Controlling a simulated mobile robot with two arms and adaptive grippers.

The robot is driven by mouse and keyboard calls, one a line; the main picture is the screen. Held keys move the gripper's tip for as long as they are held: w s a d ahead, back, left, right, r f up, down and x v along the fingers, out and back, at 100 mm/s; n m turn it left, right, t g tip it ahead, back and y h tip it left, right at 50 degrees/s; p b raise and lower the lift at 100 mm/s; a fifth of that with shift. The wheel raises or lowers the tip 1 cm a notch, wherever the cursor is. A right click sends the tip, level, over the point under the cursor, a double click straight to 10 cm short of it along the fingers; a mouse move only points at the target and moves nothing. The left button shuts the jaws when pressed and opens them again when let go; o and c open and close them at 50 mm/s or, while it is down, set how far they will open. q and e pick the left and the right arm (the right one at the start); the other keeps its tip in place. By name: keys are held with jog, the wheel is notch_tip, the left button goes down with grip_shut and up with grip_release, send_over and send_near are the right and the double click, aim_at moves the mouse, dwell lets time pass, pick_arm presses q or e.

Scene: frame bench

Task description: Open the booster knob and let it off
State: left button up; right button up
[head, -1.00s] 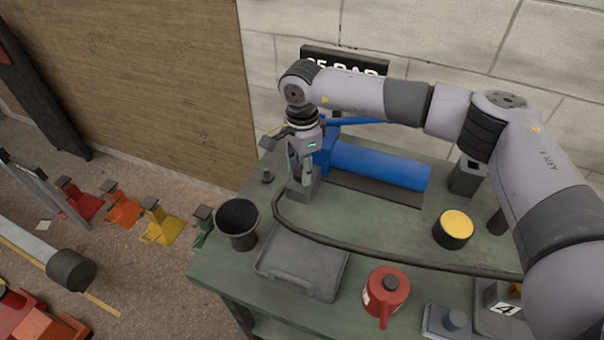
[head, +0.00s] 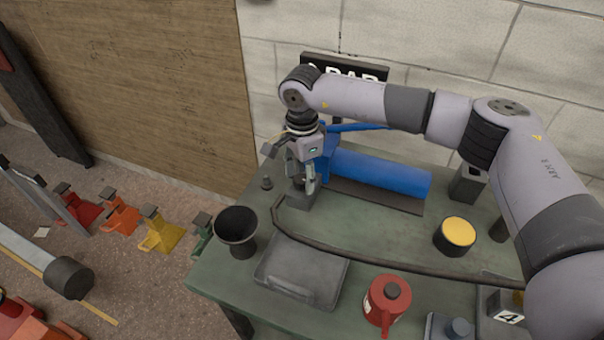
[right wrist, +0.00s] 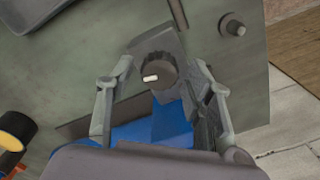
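The booster is a blue cylinder (head: 380,172) lying along the back of the green bench, with a grey block (head: 302,200) at its left end. In the right wrist view the round dark knob (right wrist: 158,72) carries a white mark pointing left in the picture. My right gripper (head: 303,186) is over the block, its fingers spread on either side of the knob with gaps visible. My left gripper is not in view.
A dark hose (head: 380,253) runs across the bench. A black funnel (head: 237,228), a grey tray (head: 300,270), a red can (head: 387,300) and a yellow-topped tin (head: 455,235) stand around it. Coloured stands (head: 160,232) are on the floor at left.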

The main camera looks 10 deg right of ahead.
aim_at(302, 178)
jog(key=shift+r, duration=0.1)
notch_tip(302, 178, up, 12)
dwell(0.6)
dwell(0.4)
